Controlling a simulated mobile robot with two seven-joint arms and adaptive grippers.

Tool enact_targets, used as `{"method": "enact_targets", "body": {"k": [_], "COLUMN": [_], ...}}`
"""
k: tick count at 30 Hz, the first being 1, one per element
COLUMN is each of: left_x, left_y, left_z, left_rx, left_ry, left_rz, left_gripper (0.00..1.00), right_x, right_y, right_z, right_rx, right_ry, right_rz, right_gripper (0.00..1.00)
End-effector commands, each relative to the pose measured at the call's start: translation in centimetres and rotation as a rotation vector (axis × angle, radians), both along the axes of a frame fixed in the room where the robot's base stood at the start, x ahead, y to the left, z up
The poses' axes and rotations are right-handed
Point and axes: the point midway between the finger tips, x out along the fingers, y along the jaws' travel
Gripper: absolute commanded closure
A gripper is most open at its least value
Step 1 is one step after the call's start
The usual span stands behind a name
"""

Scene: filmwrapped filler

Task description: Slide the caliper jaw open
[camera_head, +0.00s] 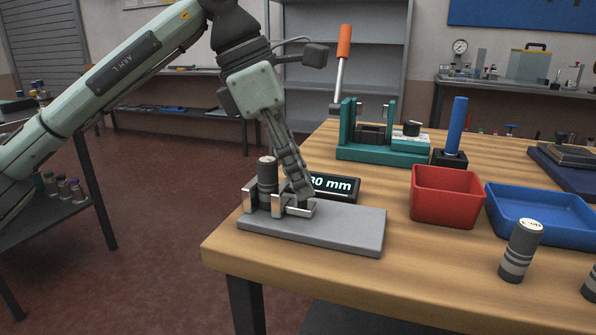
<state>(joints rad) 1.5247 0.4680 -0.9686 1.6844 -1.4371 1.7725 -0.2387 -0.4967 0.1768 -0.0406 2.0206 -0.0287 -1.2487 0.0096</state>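The caliper sits on a grey base plate (350,230) near the table's front left corner. Its metal jaws show as a fixed upright jaw (248,198) on the left and a sliding jaw (277,203) on the right. A dark grey cylinder (267,177) stands upright between or just behind them. The display (338,187) behind the plate is partly hidden by my gripper; "30 mm" or a longer number ending so is readable. My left gripper (302,200) points down at the sliding jaw's right end. Its fingers overlap from this side, so their opening and contact are unclear. My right gripper is out of view.
A red bin (445,197) and a blue tray (543,217) stand to the right. A banded cylinder (519,252) stands in front of the tray. A green fixture with an orange-handled lever (381,133) and a blue-handled post (456,130) stand behind. The front middle is clear.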

Motion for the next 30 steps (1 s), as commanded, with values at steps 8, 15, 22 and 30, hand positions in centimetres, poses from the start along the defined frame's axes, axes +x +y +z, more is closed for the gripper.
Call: {"method": "enact_targets", "body": {"k": [8, 15, 22, 30], "left_x": [0.0, -0.4, -1.6, -1.7], "left_y": [0.0, -1.3, -4.9, -5.4], "left_z": [0.0, 0.0, 0.0, 0.1], "left_rx": [0.001, 0.0, 0.0, 0.0], "left_ry": [0.001, -0.001, 0.0, 0.0], "left_rz": [0.0, -0.005, -0.003, 0.0], "left_gripper": [1.0, 1.0, 1.0, 1.0], "right_x": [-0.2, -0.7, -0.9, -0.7], "right_y": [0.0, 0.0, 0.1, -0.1], "right_z": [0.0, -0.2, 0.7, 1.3], "right_rx": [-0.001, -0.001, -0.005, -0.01], "right_ry": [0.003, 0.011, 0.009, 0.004], "right_rz": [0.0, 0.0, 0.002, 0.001], "right_gripper": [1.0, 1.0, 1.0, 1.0]}}
